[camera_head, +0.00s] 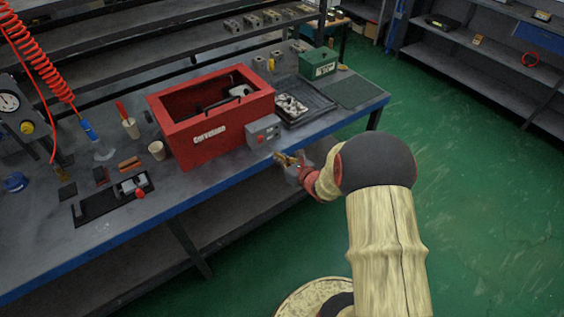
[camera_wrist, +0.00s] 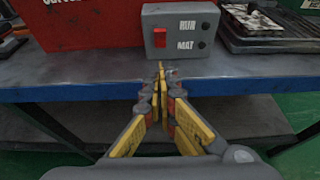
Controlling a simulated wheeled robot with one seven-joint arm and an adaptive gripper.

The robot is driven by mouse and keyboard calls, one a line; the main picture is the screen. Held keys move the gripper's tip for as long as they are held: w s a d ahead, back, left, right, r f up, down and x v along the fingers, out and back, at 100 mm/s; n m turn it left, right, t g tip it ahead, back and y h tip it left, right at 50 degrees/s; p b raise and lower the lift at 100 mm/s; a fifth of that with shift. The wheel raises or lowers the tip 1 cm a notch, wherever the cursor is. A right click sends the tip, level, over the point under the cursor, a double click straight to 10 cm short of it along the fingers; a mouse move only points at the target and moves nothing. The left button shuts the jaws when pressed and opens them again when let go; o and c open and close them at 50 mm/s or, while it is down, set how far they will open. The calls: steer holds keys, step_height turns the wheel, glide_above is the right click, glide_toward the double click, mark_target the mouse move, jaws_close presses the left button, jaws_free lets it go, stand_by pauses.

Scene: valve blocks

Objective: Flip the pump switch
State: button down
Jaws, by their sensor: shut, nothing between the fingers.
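The pump switch box is a grey control box (camera_head: 263,132) on the front of the bench, against the right part of the red "Corvesson"-like lettered tank (camera_head: 205,125). In the wrist view the grey box (camera_wrist: 180,30) carries a red switch (camera_wrist: 160,38) on its left, two dark round knobs and white lettering on its right. My gripper (camera_head: 284,158) is at the bench's front edge, below and in front of the box. In the wrist view my gripper (camera_wrist: 161,72) has its yellow fingers shut together, empty, pointing at the box and apart from the red switch.
The blue-edged bench (camera_head: 225,183) has a lower shelf. A black tray with metal parts (camera_head: 318,104) lies right of the box, with a green box (camera_head: 318,64) behind it. A cup (camera_head: 157,150) and a black fixture (camera_head: 112,202) stand left. The green floor at right is clear.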

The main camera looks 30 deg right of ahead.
mark_target(260, 142)
steer(key=w, duration=0.4)
steer(key=w+b, duration=0.1)
steer(key=w, duration=0.3)
steer(key=shift+a+f, duration=0.15)
